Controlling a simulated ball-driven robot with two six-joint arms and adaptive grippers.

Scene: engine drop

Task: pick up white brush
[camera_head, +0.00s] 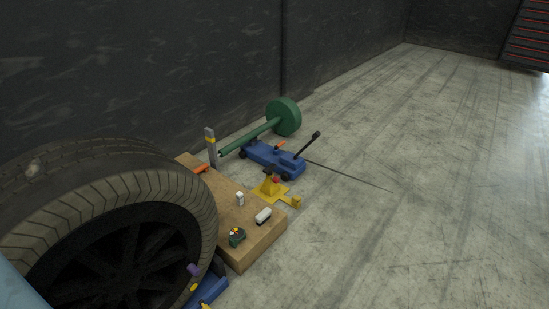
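A small white object with a dark underside, which looks like the white brush (263,216), lies on the wooden board (262,242) near its right front edge. A smaller upright white item (240,199) stands a little behind and left of it. A dark green item with small coloured spots (237,237) sits on the board to its front left. Neither of my grippers shows in this view, and nothing touches the brush.
A large tyre (115,205) fills the left foreground and hides part of the board. A yellow stand (271,187), a blue floor jack (272,158) and a green bar with a round disc (284,117) lie behind. The concrete floor (410,190) at right is clear.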

